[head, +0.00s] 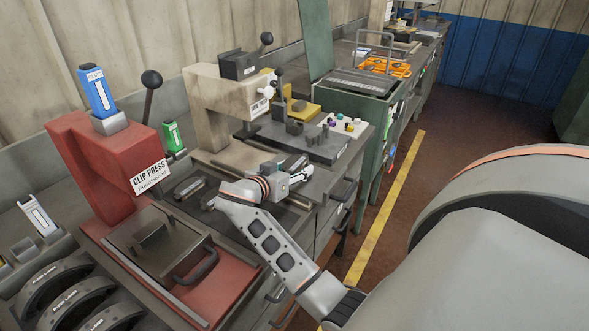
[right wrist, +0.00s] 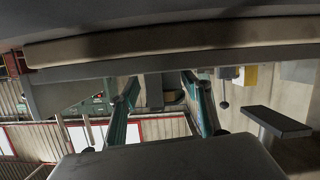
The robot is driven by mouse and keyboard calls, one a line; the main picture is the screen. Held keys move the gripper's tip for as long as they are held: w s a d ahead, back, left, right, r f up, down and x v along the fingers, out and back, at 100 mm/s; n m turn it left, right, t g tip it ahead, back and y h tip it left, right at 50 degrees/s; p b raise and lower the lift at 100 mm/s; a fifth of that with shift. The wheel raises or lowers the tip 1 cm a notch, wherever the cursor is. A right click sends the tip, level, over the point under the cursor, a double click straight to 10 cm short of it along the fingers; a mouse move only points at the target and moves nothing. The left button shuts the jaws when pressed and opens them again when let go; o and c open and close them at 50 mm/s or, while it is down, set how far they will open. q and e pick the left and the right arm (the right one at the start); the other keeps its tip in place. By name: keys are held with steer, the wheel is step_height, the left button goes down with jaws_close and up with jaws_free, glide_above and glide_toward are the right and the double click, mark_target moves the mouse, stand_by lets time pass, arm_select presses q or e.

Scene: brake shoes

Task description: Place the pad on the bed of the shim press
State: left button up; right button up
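A beige press (head: 225,100) with a small unreadable label stands in the middle of the head view; it looks like the shim press. My right gripper (head: 302,174) hovers over the bench just in front of this press, pointing right. In the right wrist view its two teal fingers (right wrist: 158,80) stand apart with nothing clearly between them. Dark flat pieces, possibly pads, lie in a tray (head: 172,207) left of the gripper; I cannot single out the pad. My left gripper is not visible.
A red clip press (head: 108,160) with a ball-topped lever stands at left, above curved black brake shoes (head: 55,283). A green cart (head: 358,105) and orange parts (head: 385,67) are farther back. The floor beyond the yellow line (head: 385,215) is clear.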

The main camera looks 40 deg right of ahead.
mark_target(290, 169)
steer(key=shift+f, duration=0.15)
steer(key=shift+r, duration=0.25)
steer(key=shift+r+p, duration=0.45)
steer(key=shift+p, duration=0.1)
steer(key=b+v, duration=0.1)
steer(key=v, duration=0.5)
steer(key=shift+a, duration=0.3)
steer(key=shift+s+a+r, duration=0.15)
steer(key=shift+s+a, duration=0.05)
steer(key=shift+a, duration=0.2)
